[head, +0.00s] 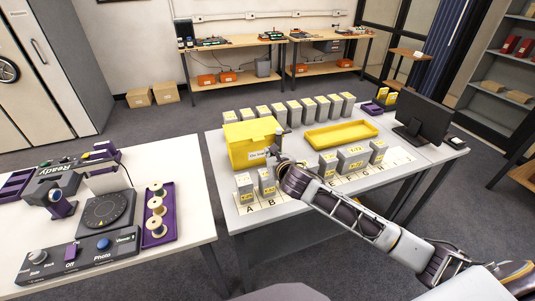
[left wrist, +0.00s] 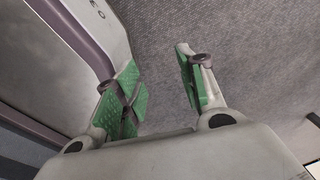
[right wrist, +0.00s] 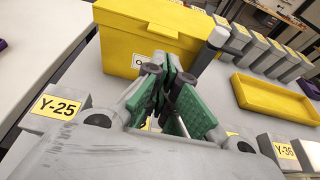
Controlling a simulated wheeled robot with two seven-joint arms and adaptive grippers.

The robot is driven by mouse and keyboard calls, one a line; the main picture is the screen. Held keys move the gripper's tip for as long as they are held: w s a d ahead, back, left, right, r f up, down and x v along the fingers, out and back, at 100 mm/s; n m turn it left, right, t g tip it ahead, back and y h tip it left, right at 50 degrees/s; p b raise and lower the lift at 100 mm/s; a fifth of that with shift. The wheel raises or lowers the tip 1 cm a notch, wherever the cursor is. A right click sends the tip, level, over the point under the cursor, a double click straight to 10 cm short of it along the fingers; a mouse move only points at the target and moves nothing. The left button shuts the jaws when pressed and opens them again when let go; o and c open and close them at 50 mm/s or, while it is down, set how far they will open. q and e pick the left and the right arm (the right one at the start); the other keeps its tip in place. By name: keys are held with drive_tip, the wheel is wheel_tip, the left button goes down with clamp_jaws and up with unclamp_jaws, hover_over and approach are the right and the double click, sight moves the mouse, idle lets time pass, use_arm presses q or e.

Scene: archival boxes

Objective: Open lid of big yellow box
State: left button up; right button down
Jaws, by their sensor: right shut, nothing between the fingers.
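The big yellow box (head: 250,155) stands on the grey table in the head view, its yellow lid (head: 251,129) on top and looking closed. It also fills the top of the right wrist view (right wrist: 125,50), with a white label on its front partly hidden by my fingers. My right gripper (head: 273,158) is shut and empty at the front of the box, near the label. Its green-padded fingers show in the right wrist view (right wrist: 172,70); I cannot tell whether they touch the box. My left gripper (left wrist: 160,80) is open and empty above the floor, outside the head view.
A grey post with a pale top (right wrist: 210,50) stands by the box's right corner. Small grey boxes (head: 245,188) with yellow labels stand in front, and several more form a back row. A yellow tray (head: 342,141) and a monitor (head: 425,118) are to the right.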

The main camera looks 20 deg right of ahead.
drive_tip(key=x, duration=0.8)
drive_tip(key=shift+w+f+b, duration=0.2)
drive_tip(key=shift+w+b, duration=0.1)
drive_tip(key=shift+w, duration=0.05)
drive_tip(key=shift+w+f, duration=0.1)
drive_tip(key=shift+w, duration=0.2)
use_arm(q)
drive_tip(key=shift+w+d+f, duration=0.2)
drive_tip(key=shift+w+d, duration=0.05)
drive_tip(key=shift+w, duration=0.5)
drive_tip(key=shift+a, duration=0.1)
